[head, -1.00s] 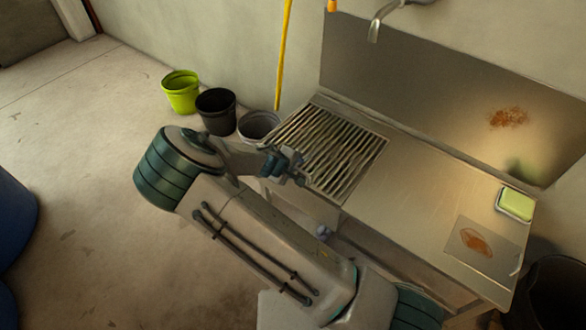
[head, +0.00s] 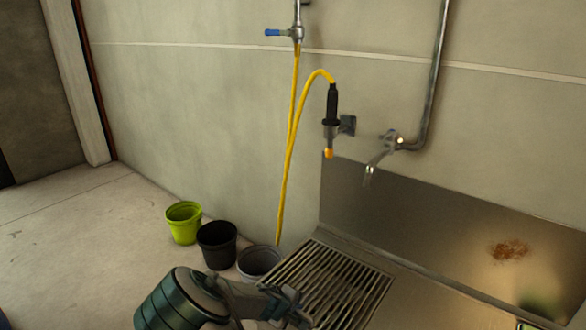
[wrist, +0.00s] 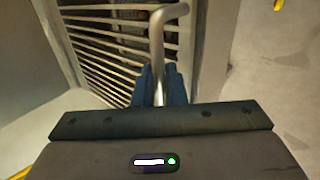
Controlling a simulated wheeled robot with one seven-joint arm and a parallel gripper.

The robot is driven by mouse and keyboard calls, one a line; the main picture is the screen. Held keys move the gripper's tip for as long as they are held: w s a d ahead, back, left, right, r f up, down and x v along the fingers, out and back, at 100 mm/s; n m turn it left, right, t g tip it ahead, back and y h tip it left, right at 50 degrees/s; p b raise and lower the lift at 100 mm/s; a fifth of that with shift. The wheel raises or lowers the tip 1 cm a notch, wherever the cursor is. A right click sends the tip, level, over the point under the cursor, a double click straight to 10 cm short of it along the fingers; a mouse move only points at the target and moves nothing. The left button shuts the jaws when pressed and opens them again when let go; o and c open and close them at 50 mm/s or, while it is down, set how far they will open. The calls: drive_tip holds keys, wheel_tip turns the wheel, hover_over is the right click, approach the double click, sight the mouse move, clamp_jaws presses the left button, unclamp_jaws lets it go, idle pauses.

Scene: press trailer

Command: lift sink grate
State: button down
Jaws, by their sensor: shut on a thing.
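The sink grate (head: 335,283), a panel of parallel metal slats, lies at the left end of the steel sink in the head view. Its slats (wrist: 110,32) fill the upper left of the wrist view. A bent metal handle (wrist: 157,38) shows at the grate's side there. My gripper (wrist: 160,88) is shut on this handle, its blue fingers on either side of the bar. In the head view my gripper (head: 292,306) is at the grate's left front edge, and my arm hides part of that edge. I cannot tell whether the grate is raised at all.
A green bucket (head: 184,226), a black bucket (head: 217,246) and a grey bucket (head: 258,263) stand left of the sink. A yellow hose (head: 289,165) with a spray nozzle hangs on the wall. A tap (head: 378,157) juts out over the sink.

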drive_tip(key=r, duration=0.1)
drive_tip(key=a+p, duration=0.1)
drive_tip(key=r, duration=0.1)
drive_tip(key=shift+s+a+r+n+y, duration=0.2)
drive_tip(key=shift+a+r+n+y, duration=0.1)
drive_tip(key=shift+r, duration=0.05)
drive_tip(key=s+d+r+m+g+y+p, duration=0.1)
drive_tip(key=s+d+r+m+p, duration=0.3)
drive_tip(key=s+r+p, duration=0.5)
drive_tip(key=s+d+r+m+g+y+p, duration=0.1)
drive_tip(key=s+d+r+m+p, duration=0.2)
drive_tip(key=r, duration=2.8)
drive_tip(key=s+d+r+m+g+y+p, duration=0.1)
drive_tip(key=s+d+r+m+p, duration=0.3)
drive_tip(key=s+d+r+p, duration=0.4)
drive_tip(key=s+r+y+p, duration=0.1)
drive_tip(key=s+r+p, duration=0.6)
drive_tip(key=r+p, duration=0.3)
wheel_tip(320, 180, up, 2)
drive_tip(key=shift+d+r+m, duration=0.1)
drive_tip(key=shift+d+m, duration=0.2)
drive_tip(key=shift+d, duration=0.1)
drive_tip(key=c, duration=2.1)
unclamp_jaws()
drive_tip(key=o, duration=0.8)
